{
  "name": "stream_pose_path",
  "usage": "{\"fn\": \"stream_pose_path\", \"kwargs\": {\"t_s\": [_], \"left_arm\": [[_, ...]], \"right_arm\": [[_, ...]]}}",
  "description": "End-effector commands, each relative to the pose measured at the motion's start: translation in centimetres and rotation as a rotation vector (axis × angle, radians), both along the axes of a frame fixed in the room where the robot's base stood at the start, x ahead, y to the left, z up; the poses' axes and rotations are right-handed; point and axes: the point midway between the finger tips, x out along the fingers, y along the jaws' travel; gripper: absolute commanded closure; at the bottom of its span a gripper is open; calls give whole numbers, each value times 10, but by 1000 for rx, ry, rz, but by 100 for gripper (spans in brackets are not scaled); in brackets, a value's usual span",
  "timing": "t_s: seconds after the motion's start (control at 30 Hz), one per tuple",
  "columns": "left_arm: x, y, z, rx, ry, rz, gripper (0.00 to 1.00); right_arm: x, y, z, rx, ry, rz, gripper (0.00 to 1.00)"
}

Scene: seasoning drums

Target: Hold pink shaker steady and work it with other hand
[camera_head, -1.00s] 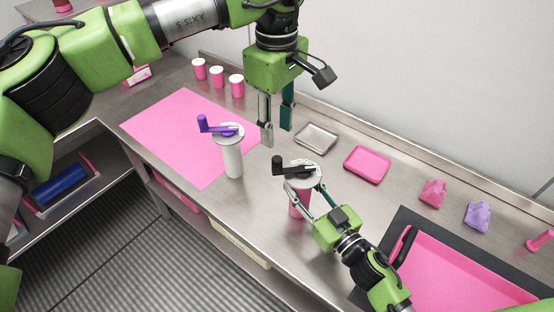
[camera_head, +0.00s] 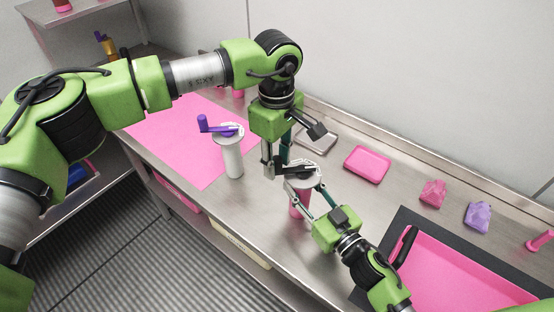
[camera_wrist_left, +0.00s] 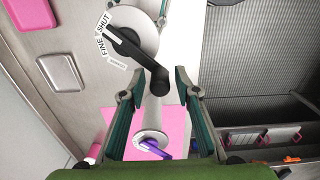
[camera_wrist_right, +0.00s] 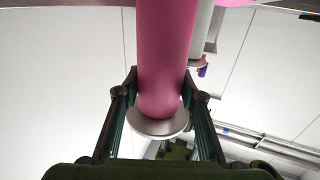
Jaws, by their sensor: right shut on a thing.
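My left gripper (camera_head: 279,170) points down over the lid and is open. In the left wrist view the lid (camera_wrist_left: 148,25) carries the words FINE and SHUT, and the end knob of the black crank (camera_wrist_left: 159,80) appears between the open fingertips; contact cannot be told.
A white shaker with a purple crank (camera_head: 232,160) stands close by on the left, near a pink mat (camera_head: 185,140). A metal tray (camera_head: 318,138) and pink tray (camera_head: 367,164) lie behind. A large pink pan (camera_head: 460,275) is at right.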

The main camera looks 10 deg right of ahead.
Motion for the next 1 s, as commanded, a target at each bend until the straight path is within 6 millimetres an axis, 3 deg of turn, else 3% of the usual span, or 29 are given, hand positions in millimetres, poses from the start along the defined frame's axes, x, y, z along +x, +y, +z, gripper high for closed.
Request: {"fn": "stream_pose_path", "kwargs": {"t_s": [0.03,0.1,0.57,1.0], "left_arm": [[0,0,0,0,0,0,87],[0,0,0,0,0,0,100],[-4,-1,0,0,0,68,100],[-26,-7,1,-2,0,414,100]], "right_arm": [[0,0,0,0,-1,0,91],[0,0,0,0,0,0,91],[0,0,0,0,0,0,91],[0,0,0,-1,0,1,91]]}}
